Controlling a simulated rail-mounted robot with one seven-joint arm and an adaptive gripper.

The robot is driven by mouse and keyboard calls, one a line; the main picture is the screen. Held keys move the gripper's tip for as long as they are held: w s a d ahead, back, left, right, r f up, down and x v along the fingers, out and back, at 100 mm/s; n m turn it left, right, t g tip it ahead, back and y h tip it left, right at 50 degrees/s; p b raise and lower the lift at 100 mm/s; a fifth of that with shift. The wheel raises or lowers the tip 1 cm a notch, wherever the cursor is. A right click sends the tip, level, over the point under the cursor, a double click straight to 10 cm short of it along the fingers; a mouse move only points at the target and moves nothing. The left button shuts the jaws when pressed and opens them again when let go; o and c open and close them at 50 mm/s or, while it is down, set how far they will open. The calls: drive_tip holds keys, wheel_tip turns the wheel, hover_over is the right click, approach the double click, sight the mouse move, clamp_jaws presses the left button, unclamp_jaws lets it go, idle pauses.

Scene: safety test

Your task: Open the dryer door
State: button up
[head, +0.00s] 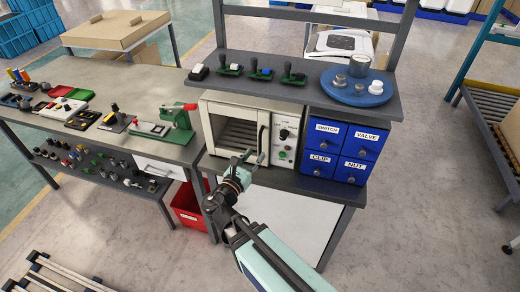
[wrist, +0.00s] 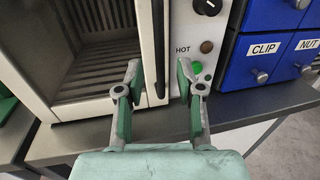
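The dryer (head: 282,113) is a white box on the bench, with a dark window showing a ribbed interior and a control panel on its right side. Its door (head: 208,128) looks shut in the head view. A dark vertical handle (wrist: 159,45) runs along the door's right edge; it also shows in the head view (head: 261,140). My gripper (wrist: 159,72) is open and empty, in front of the dryer's lower right part. In the wrist view the handle's lower end appears between the two fingertips; I cannot tell the depth gap. In the head view my gripper (head: 246,156) partly covers the dryer's lower front.
Blue labelled drawers (head: 341,148) stand close on the dryer's right. A shelf (head: 290,92) with small parts and a blue round tray (head: 373,99) is above. A green device (head: 178,122) sits on the left table. A red bin (head: 187,205) is below.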

sight(260, 149)
drive_tip(key=shift+p+x, duration=0.45)
drive_tip(key=shift+x, duration=1.9)
clamp_jaws()
